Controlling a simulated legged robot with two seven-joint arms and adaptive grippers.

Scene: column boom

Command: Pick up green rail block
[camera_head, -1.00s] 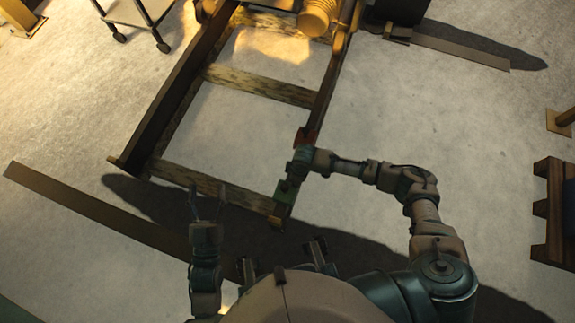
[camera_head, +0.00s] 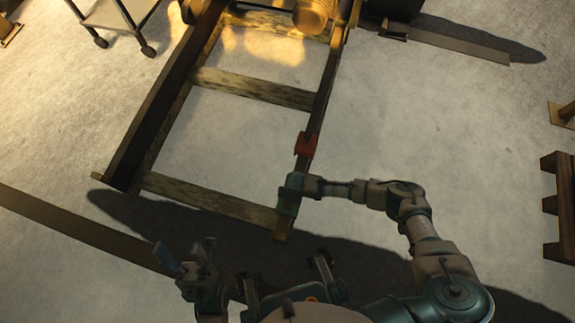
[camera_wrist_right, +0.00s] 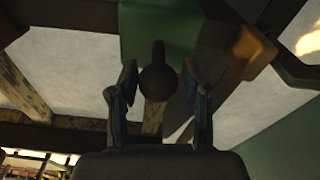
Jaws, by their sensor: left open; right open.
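The green rail block (camera_head: 288,206) sits near the close end of the right-hand rail, partly hidden by my right gripper (camera_head: 292,188). In the right wrist view the green block (camera_wrist_right: 180,25) fills the top middle, and a dark round-ended knob (camera_wrist_right: 158,82) hangs in front of it. My right gripper (camera_wrist_right: 160,75) is open there, with one finger on each side of the knob. I cannot tell whether the fingers touch it. My left gripper (camera_head: 182,258) is open and empty, low on the left, apart from the rails.
A red block (camera_head: 306,144) sits farther up the same rail (camera_head: 322,95). Wooden crosspieces (camera_head: 252,88) join it to the dark left rail (camera_head: 165,95). A wheeled cart (camera_head: 115,15) stands at the top left and a wooden pallet (camera_head: 560,205) at the right edge.

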